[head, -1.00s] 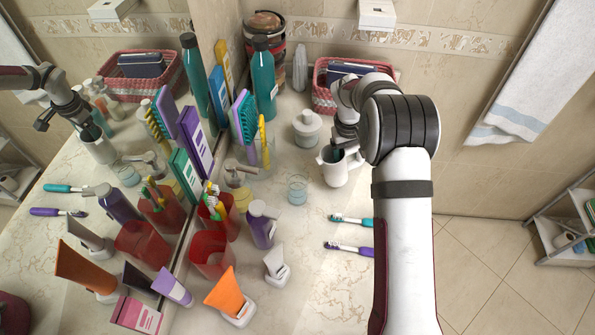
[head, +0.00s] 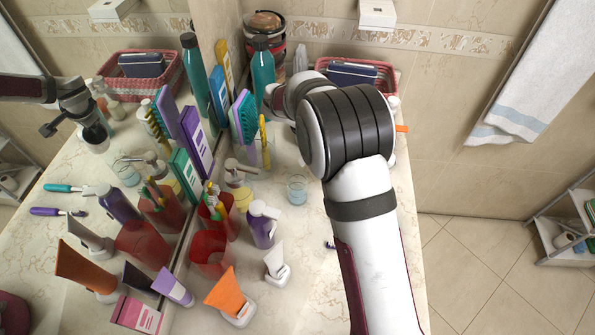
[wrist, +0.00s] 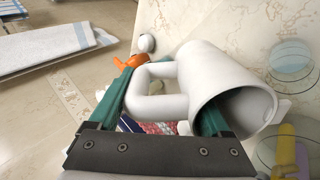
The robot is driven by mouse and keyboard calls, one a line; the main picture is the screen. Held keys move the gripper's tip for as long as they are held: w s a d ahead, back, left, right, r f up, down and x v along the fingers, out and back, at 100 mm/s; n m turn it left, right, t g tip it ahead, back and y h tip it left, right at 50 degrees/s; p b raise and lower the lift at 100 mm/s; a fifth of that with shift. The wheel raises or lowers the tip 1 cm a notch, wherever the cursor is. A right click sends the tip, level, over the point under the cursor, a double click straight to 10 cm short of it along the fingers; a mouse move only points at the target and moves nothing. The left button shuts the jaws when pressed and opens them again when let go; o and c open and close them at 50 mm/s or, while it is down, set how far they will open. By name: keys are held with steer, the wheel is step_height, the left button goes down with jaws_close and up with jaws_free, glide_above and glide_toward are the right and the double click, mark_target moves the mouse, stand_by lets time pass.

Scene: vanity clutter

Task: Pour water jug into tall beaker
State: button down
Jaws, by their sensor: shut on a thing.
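The white water jug (wrist: 185,80) is in my gripper (wrist: 165,103), seen in the wrist view. Its handle lies between the teal fingers, and its open mouth faces lower right in that view. Part of the right finger is hidden at the jug's wall. In the head view my arm hides the jug and gripper, with the mirror at left showing a reflection of them. A clear beaker (head: 297,190) with bluish contents stands upright on the counter, left of my arm. It also shows in the wrist view (wrist: 291,58), apart from the jug.
Bottles, boxes and a hairbrush (head: 244,117) crowd the mirror side near the beaker. A purple bottle (head: 262,226), red cup (head: 211,252) and orange tube (head: 228,295) stand nearer the front. A red basket (head: 385,80) is at the back. Floor lies to the right.

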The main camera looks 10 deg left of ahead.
steer(key=shift+a+r+h, duration=0.2)
steer(key=shift+r+h, duration=0.35)
steer(key=shift+h, duration=0.05)
steer(key=shift+s+a+r+t+h, duration=0.15)
steer(key=shift+a+r+t+h, duration=0.05)
steer(key=shift+r+t+h, duration=0.45)
stand_by(1.4)
steer(key=shift+s+a+t+h, duration=0.25)
steer(key=shift+t+h, duration=0.2)
steer(key=shift+h, duration=0.4)
stand_by(1.2)
steer(key=shift+s+a+r+t+h, duration=0.15)
steer(key=shift+a+r+t+h, duration=0.3)
steer(key=shift+r+h, duration=0.25)
stand_by(2.3)
